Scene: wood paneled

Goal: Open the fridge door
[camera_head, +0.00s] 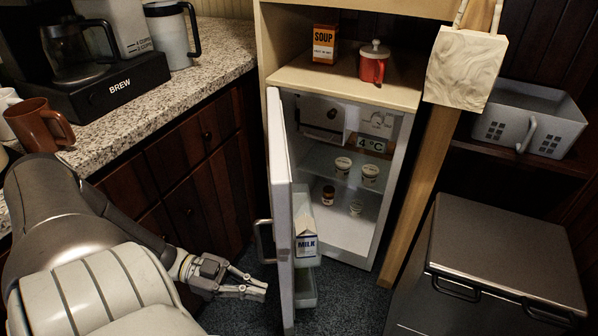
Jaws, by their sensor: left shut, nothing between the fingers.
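The fridge (393,195) stands under a wooden shelf in the middle of the view. Its white door (281,190) is swung wide open to the left and seen nearly edge-on. The door handle (263,240) shows on the door's left, outer side. My left gripper (264,291) is shut and empty, low in front of the counter, just left of the door's lower part and below the handle. It appears apart from the handle. My right gripper is not in view.
Inside are several small tubs (370,172), and a milk carton (306,242) sits in the door. A granite counter (215,50) borders the left. A wooden post (425,190) and a dark metal bin (500,260) stand at right.

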